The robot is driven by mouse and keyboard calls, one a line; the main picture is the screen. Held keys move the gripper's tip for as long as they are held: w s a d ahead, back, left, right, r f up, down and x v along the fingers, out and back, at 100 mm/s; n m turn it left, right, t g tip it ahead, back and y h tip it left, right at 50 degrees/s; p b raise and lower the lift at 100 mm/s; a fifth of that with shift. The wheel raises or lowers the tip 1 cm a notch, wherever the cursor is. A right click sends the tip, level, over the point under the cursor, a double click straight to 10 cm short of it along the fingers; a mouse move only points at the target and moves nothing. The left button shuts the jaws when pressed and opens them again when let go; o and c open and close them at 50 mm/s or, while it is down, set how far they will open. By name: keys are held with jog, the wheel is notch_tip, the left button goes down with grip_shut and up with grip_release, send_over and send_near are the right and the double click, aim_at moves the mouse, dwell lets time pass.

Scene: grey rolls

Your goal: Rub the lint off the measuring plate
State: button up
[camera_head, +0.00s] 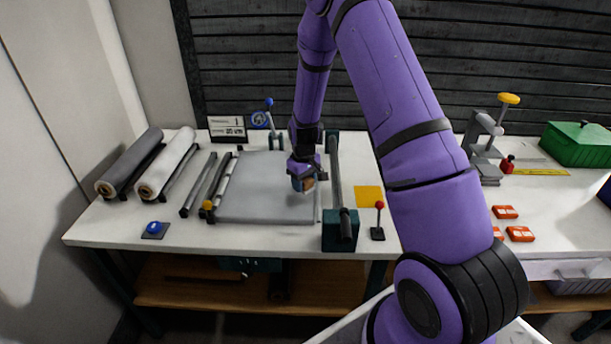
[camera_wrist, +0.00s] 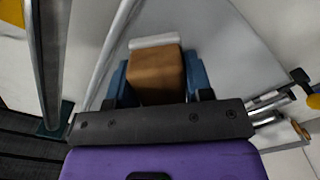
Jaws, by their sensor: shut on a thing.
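The measuring plate appears to be the flat grey plate (camera_head: 262,188) on the white table, and its pale surface fills much of the wrist view (camera_wrist: 225,50). My gripper (camera_head: 303,183) is over the plate's right part. In the wrist view its blue fingers (camera_wrist: 158,82) are shut on a brown block (camera_wrist: 155,72) with a white strip along its far edge. I cannot tell whether the block touches the plate. I cannot make out lint clearly on the plate; the area under the block and gripper is hidden.
A long roller bar (camera_head: 337,175) with a teal end block (camera_head: 340,230) stands right of the plate. Grey (camera_head: 130,160) and white (camera_head: 166,162) rolls lie left. A yellow square (camera_head: 368,197) and a red-knobbed lever (camera_head: 378,220) are beyond the bar. A blue-knobbed lever (camera_head: 270,120) stands behind.

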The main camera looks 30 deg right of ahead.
jog(key=shift+r, duration=1.05)
jog(key=shift+a, duration=0.1)
